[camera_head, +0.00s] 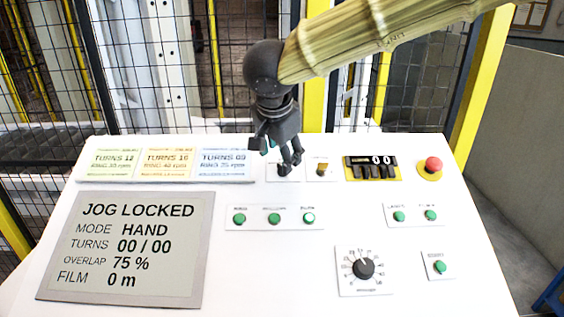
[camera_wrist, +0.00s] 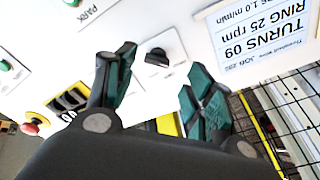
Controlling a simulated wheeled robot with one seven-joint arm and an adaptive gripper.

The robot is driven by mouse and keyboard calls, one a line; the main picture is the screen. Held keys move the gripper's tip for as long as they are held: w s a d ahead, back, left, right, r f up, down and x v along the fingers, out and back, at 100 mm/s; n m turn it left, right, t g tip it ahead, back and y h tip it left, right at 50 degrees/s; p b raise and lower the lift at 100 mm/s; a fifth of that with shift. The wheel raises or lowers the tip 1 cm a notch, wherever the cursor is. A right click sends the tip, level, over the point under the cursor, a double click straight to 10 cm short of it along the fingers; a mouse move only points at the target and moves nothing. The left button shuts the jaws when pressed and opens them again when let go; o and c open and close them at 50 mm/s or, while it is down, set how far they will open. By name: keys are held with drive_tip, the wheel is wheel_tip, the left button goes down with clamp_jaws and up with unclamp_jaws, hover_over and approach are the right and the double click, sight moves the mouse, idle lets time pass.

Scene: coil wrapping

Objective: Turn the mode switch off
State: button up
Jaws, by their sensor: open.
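My gripper (camera_head: 277,153) is open and points down at the back of the sloped white panel, just above a small white plate. In the wrist view, a black rotary knob (camera_wrist: 157,57) on that plate shows just beyond the gap between the open fingers (camera_wrist: 160,78). No finger is seen closed on it. The knob's label is too small to read, so I cannot confirm that it is the mode switch. In the head view the fingers partly hide it. The display (camera_head: 128,250) reads JOG LOCKED, MODE HAND, TURNS 00 / 00.
Job cards (camera_head: 165,163) lie left. Green buttons and a dial (camera_head: 363,268) sit nearer. Mesh fencing (camera_head: 420,70) stands behind.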

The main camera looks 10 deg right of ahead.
sight(281, 178)
drive_tip(key=shift+x, duration=0.8)
drive_tip(key=shift+d+f, duration=0.3)
drive_tip(key=shift+f, duration=0.4)
drive_tip(key=shift+x, duration=0.95)
drive_tip(key=shift+r, duration=0.15)
drive_tip(key=shift+w+a, duration=0.1)
drive_tip(key=c, duration=1)
